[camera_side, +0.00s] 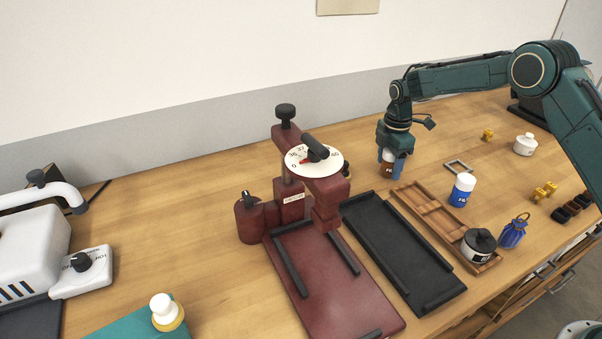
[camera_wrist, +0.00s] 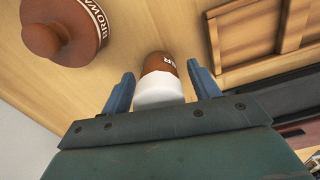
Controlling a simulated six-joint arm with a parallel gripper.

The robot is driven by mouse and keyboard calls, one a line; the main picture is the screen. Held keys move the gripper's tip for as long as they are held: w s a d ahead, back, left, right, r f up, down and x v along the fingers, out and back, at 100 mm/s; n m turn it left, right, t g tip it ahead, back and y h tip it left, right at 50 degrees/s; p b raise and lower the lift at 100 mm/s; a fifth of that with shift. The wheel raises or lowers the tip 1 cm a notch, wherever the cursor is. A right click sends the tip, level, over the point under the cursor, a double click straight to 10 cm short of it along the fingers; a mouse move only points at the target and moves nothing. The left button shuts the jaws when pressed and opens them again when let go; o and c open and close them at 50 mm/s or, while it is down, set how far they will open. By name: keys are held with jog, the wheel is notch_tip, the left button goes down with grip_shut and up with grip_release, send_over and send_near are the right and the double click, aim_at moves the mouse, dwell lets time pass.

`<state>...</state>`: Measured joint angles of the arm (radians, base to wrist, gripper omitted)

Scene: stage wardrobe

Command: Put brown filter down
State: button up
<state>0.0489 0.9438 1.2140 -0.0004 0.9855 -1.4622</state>
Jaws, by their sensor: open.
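A bottle with a brown body and white cap (camera_wrist: 160,85) sits between the fingers of my gripper (camera_wrist: 162,88) in the wrist view, with visible gaps on both sides. Only the last letters of its label show. In the side view my gripper (camera_side: 392,158) points down over this brown bottle (camera_side: 390,169), which seems to stand on the table; its cap is mostly hidden. A brown lidded jar (camera_wrist: 75,30) labelled with letters like "BROW" stands beside it in the wrist view. No readable label names a filter.
A wooden divided tray (camera_side: 436,222) and black tray (camera_side: 400,245) lie nearby, with a maroon press (camera_side: 300,200) left of them. A blue bottle (camera_side: 461,193), small grey frame (camera_side: 458,167) and white jar (camera_side: 525,145) stand to the right.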

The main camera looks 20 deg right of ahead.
notch_tip(320, 180, up, 11)
jog(key=shift+r, duration=0.3)
dwell(0.8)
jog(key=shift+s+r, duration=0.15)
jog(key=shift+r, duration=0.15)
jog(key=s+a+r+m+t, duration=0.25)
jog(key=s+r+m, duration=0.55)
jog(key=s+r, duration=0.85)
jog(key=s+f+m+t, duration=0.1)
jog(key=s+m, duration=0.3)
jog(key=s, duration=0.8)
jog(key=s+f+m+t, duration=0.2)
jog(key=s+f+m, duration=0.1)
jog(key=s, duration=0.9)
jog(key=shift+s+a+f+m, duration=0.2)
jog(key=shift+f+m, duration=0.05)
jog(key=shift+m, duration=0.35)
